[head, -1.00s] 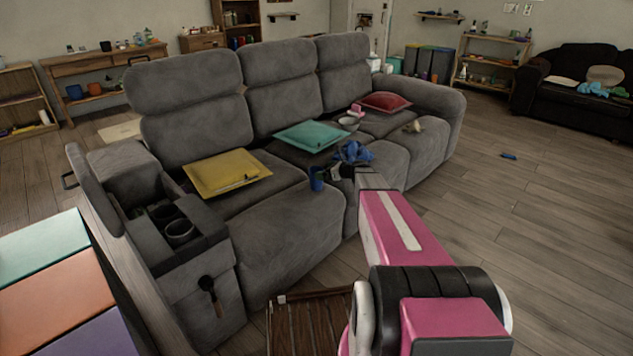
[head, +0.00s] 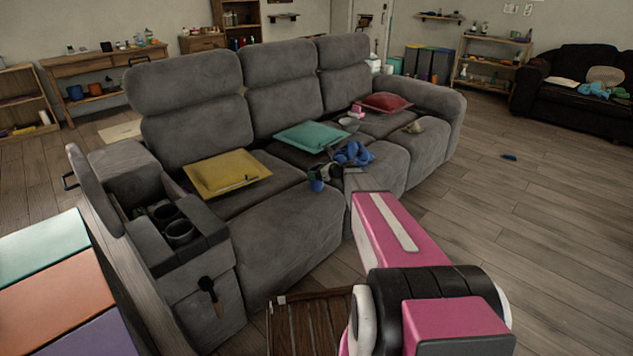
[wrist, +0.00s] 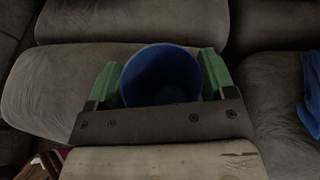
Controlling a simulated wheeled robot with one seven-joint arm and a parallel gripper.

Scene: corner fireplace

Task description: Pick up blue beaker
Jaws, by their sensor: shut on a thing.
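The blue beaker (wrist: 162,72) is upright between the two green fingers of my gripper (wrist: 160,85) in the wrist view, with its open rim facing the camera. The fingers are shut on its left and right sides. In the head view the blue beaker (head: 317,184) is small, at the front of the sofa's middle, with my gripper (head: 321,176) around it. My gripper's dark body hides part of the beaker there. I cannot tell whether the beaker's base touches the seat.
The grey sofa (head: 285,225) holds a yellow cushion (head: 222,174), a teal cushion (head: 308,136), a red cushion (head: 385,102) and a blue cloth (head: 353,154). The cloth lies close right of my gripper. A slatted wooden table (head: 305,325) stands in front. Floor to the right is mostly clear.

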